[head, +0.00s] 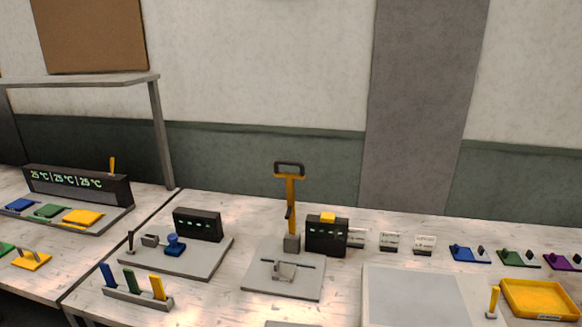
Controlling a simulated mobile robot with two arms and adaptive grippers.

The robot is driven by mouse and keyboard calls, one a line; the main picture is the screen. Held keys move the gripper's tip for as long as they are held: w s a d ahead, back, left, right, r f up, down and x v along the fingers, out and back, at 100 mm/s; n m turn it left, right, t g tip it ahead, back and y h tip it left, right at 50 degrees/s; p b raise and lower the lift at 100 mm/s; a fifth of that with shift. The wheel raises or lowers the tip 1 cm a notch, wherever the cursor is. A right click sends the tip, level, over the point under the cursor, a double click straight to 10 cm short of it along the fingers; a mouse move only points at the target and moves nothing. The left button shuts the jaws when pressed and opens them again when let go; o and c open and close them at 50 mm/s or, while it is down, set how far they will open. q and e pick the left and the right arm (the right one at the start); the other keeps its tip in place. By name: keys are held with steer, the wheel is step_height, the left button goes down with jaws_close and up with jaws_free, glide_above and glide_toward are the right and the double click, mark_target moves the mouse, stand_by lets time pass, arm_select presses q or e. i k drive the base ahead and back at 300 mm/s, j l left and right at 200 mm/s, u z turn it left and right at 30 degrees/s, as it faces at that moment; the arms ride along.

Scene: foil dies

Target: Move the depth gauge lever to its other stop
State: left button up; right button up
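No label that I can read names the depth gauge. A grey plate (214,258) at centre left carries a black display box (198,224), a blue knob (174,245) and a small dark upright lever (130,242) at its left end. In the middle, a press-like stand (291,205) has a yellow upright with a dark loop handle on top, behind a grey plate (305,288) with a small metal block. Beside it stands a black display box with a yellow top (326,236). I cannot tell which lever belongs to the gauge. Neither gripper shows.
A rack (137,299) with blue, green and yellow upright pieces stands at the front left. A temperature display unit (78,185) stands on the left table. A grey mat (415,297), several coloured dies and a yellow tray (538,300) are at right. A shelf overhangs the left.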

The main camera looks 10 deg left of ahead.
mark_target(290, 177)
steer(key=i+j, duration=0.7)
steer(key=j, duration=0.15)
steer(key=k, duration=0.35)
steer(key=l+z, duration=0.05)
